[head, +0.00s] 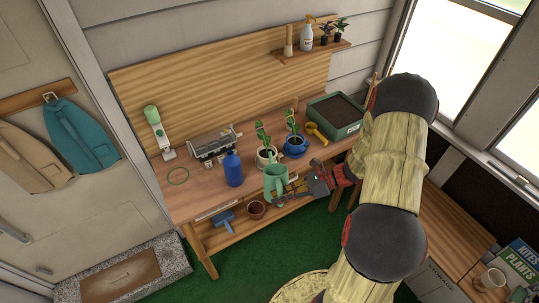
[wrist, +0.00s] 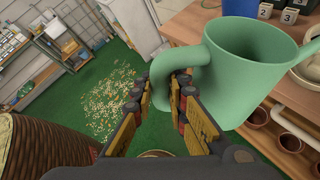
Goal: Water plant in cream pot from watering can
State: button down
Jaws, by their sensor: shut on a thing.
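The green watering can (head: 276,184) is at the front edge of the bench and looks upright in the head view. My gripper (wrist: 166,92) is shut on its looped handle (wrist: 190,58). The can's body (wrist: 250,62) fills the upper right of the wrist view, with the spout leaving the frame at right. In the head view my gripper (head: 293,190) is to the right of the can. The cream pot (head: 264,159) with a leafy green plant (head: 264,139) stands on the bench just behind the can, which partly hides it. I see no water flowing.
A blue bottle (head: 233,170) stands left of the can. A blue pot (head: 296,149) with a plant stands right of the cream pot. A yellow trowel (head: 317,133) and green soil tray (head: 347,131) are farther right. A brown pot (head: 256,210) is on the lower shelf.

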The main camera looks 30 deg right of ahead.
aim_at(280, 188)
jog(key=shift+w+r+p, duration=0.1)
jog(key=shift+r+p, duration=0.55)
jog(key=shift+p, duration=0.1)
jog(key=shift+w+d+r+m+g+p, duration=0.1)
jog(key=shift+w+r+m+g+p, duration=0.15)
jog(key=shift+r+p, duration=0.6)
jog(key=shift+f, duration=0.1)
jog(key=shift+w+d+r+m+p, duration=0.1)
jog(key=shift+r+m+p, duration=0.15)
jog(key=shift+r+p, duration=0.65)
jog(key=shift+f+p, duration=0.2)
jog(key=shift+p, duration=0.1)
jog(key=shift+w+r+g+p, duration=0.2)
jog(key=shift+r+g+p, duration=0.05)
jog(key=shift+r+p, duration=0.3)
jog(key=shift+f, duration=0.1)
